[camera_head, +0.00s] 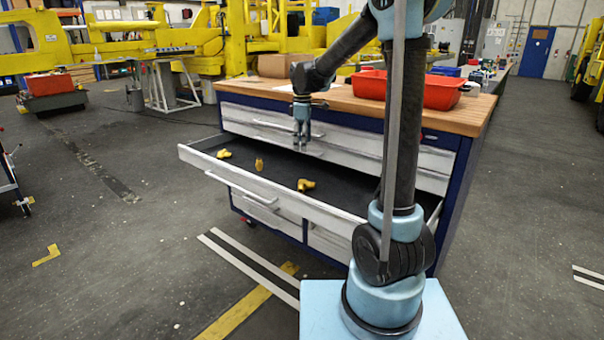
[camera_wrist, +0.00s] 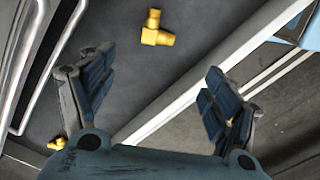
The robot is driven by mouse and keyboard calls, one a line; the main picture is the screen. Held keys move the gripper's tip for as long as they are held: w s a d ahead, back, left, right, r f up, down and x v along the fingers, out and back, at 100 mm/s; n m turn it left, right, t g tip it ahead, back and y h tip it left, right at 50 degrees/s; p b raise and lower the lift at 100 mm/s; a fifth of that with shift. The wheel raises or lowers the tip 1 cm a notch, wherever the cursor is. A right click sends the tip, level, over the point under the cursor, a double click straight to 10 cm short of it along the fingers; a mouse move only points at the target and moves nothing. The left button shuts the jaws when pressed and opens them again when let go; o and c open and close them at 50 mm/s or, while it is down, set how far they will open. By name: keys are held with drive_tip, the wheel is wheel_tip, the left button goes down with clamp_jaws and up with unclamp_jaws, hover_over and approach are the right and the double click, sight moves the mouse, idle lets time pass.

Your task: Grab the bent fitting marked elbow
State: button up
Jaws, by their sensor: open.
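Three small yellow fittings lie apart in the open drawer (camera_head: 340,207): a left one (camera_head: 223,153), a middle one (camera_head: 259,163) and a right one (camera_head: 306,184). The right one looks bent; the exact shapes of the others are hard to tell. No marking is readable. My gripper (camera_head: 301,143) points down above the back of the drawer, empty. In the wrist view its fingers (camera_wrist: 156,70) are spread wide. Another fitting (camera_wrist: 57,143) shows at lower left, partly hidden.
The drawer belongs to a blue cabinet with a wooden top (camera_head: 465,105). A red bin (camera_head: 410,88) and a cardboard box (camera_head: 285,66) stand on that top. The drawer's front wall (camera_head: 265,189) rises around the fittings. Its floor between them is clear.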

sight(304, 184)
drive_tip(key=f, duration=1.8)
drive_tip(key=shift+w+d+f, duration=0.1)
drive_tip(key=shift+w+d, duration=0.05)
drive_tip(key=shift+d, duration=0.2)
drive_tip(key=c, duration=1.4)
drive_tip(key=shift+o, duration=0.2)
